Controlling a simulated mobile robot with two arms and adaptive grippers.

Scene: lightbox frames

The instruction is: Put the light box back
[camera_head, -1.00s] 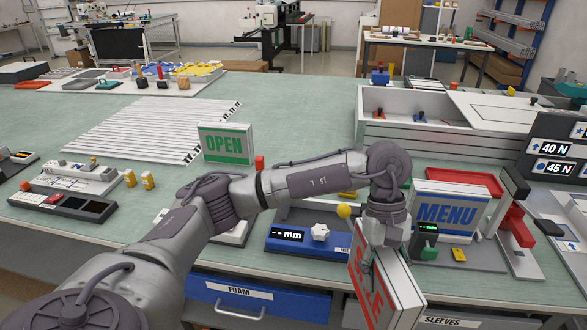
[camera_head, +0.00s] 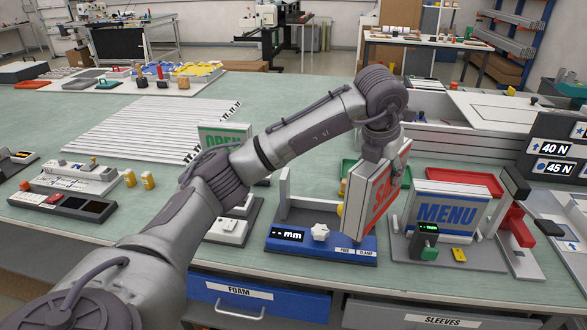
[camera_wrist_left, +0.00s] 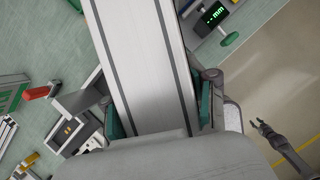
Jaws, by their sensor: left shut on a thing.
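A white light box (camera_head: 366,203) with a red-lettered face is held up and tilted in the head view. My left gripper (camera_head: 380,150) is shut on its upper part, which my wrist partly hides. In the left wrist view the white, grey-striped side of the light box (camera_wrist_left: 143,60) runs between the gripper's green pads. The box overlaps the right part of a blue station (camera_head: 320,247) with a "mm" display and white knob; I cannot tell whether they touch. In the wrist view my right gripper (camera_wrist_left: 257,126) is small, empty and open over the floor.
A MENU light box (camera_head: 447,212) stands upright close on the right, behind a small device with a green display (camera_head: 425,238). An OPEN light box (camera_head: 225,137) is partly behind my left arm. White strips (camera_head: 150,128) lie on the green table (camera_head: 285,95). A red tray (camera_head: 462,181) lies behind MENU.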

